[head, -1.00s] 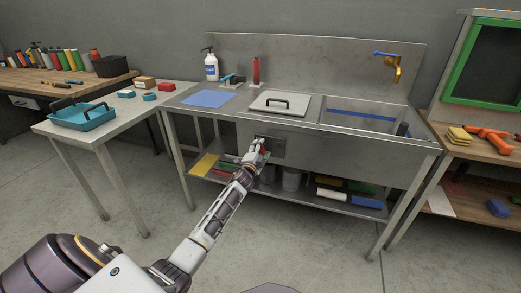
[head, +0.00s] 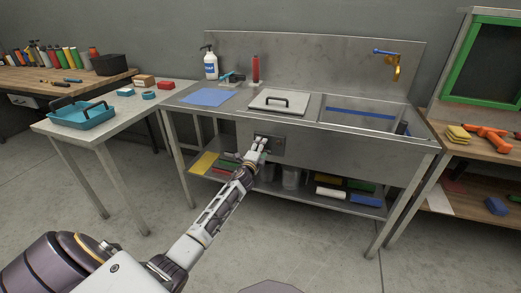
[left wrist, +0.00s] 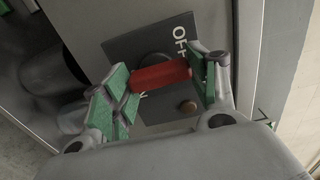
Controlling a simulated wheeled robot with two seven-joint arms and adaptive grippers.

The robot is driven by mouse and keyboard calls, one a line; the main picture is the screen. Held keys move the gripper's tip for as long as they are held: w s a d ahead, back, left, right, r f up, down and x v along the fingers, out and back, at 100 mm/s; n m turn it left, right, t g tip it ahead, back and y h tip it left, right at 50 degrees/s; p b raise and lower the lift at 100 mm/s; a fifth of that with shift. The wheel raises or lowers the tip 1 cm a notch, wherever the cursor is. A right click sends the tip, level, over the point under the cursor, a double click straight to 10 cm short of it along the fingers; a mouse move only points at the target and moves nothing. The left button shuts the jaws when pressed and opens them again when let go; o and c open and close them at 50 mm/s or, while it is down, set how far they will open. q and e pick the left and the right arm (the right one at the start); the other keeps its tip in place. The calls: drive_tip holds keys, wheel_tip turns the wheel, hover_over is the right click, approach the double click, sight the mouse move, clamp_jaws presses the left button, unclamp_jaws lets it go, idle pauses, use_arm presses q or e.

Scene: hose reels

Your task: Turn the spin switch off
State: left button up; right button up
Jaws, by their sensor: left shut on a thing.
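The spin switch is a red handle (left wrist: 160,76) on a dark plate (left wrist: 131,47) with white lettering, on the front of the steel sink bench. The plate also shows in the head view (head: 278,147). The word OFF is readable in the left wrist view; another label is mostly hidden behind the handle and a finger. My left gripper (left wrist: 166,90) has its green-padded fingers on both ends of the handle, shut on it. It also shows in the head view (head: 264,140), against the plate. Which setting the handle points to I cannot tell. My right gripper is not in view.
The bench's lower shelf (head: 308,196) holds blocks and metal pots below my arm. A grey lid (head: 285,107) with a handle lies on the bench top. The left table holds a blue tray (head: 82,116).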

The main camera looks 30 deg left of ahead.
use_arm(q)
drive_tip(key=o, duration=1)
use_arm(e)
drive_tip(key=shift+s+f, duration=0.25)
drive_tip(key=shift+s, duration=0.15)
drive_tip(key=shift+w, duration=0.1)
use_arm(q)
drive_tip(key=shift+v, duration=5.95)
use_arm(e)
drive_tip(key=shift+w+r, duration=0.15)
use_arm(q)
drive_tip(key=shift+s+f, duration=0.1)
